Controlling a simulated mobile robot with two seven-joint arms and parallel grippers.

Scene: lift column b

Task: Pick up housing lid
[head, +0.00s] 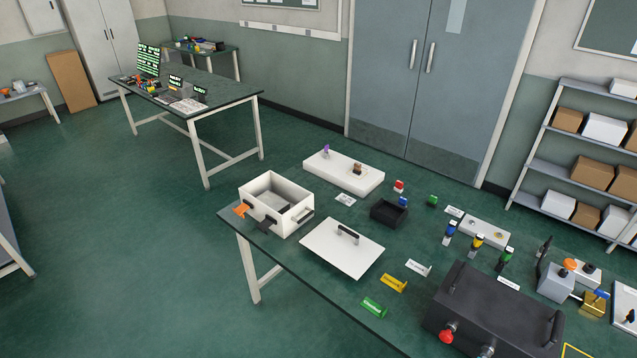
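The housing lid (332,256) is a flat white plate lying on the dark green table in the head view. A black bar handle (347,233) stands on its top near the middle of its far half. The white open housing box (268,222) stands beside it, to the left and farther back. The box has dark fittings and an orange part (241,210) on its outside, and its top is uncovered. Neither of my grippers is in view.
A black tray (388,214) and a white slab (345,176) are behind the lid. Yellow (394,283) and green (374,308) label stands are to its right and front. A large black case (490,310) with a red knob fills the front right. The table's left edge is close to the lid.

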